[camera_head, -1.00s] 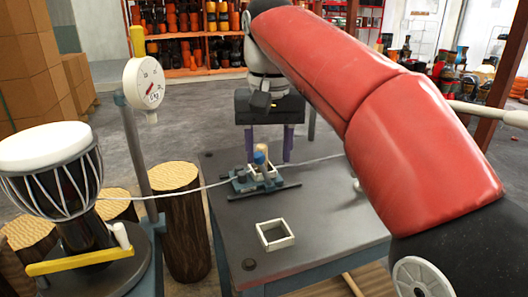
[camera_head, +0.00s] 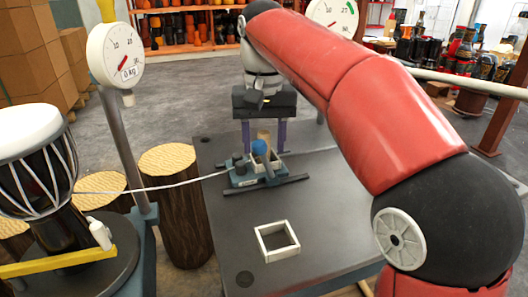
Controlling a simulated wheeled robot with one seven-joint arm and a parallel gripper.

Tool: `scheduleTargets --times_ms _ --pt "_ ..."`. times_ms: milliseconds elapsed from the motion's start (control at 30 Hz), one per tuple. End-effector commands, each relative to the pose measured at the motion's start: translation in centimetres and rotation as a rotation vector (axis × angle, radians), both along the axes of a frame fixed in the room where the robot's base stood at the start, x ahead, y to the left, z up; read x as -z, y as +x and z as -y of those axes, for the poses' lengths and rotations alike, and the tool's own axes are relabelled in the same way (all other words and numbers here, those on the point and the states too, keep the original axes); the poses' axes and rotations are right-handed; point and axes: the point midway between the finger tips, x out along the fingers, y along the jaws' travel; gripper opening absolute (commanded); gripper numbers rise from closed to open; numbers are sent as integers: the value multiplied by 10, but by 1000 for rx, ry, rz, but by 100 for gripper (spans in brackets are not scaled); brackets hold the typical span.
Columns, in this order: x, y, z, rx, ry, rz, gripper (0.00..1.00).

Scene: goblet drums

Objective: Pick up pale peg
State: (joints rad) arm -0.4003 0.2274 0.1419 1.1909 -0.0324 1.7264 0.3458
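The pale peg, a tan upright piece (camera_head: 264,136), stands in a blue-grey fixture (camera_head: 243,181) on the dark table. A blue ball-shaped piece (camera_head: 259,147) is in front of it and hides its lower part. A pale square frame also shows in the fixture. My gripper (camera_head: 264,149) is open, its two purple fingers pointing down, one on each side of the peg in the picture. I cannot tell how far behind or above the peg the fingers are. No contact shows.
A pale square frame (camera_head: 277,241) lies on the near table (camera_head: 330,222). A thin pale cord runs to the fixture from the left. A white dial scale (camera_head: 116,55), log stumps (camera_head: 177,210) and a goblet drum (camera_head: 40,175) stand left. My red arm covers the right side.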

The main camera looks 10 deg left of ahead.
Motion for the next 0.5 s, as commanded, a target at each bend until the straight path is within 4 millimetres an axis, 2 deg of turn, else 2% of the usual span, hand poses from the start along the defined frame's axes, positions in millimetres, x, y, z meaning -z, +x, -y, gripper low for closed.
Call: scheduleTargets --times_ms 100,300,500 --pt "7 0 0 1 0 0 48" --pt "6 0 0 0 1 1 48" --pt "6 0 0 0 1 1 22"
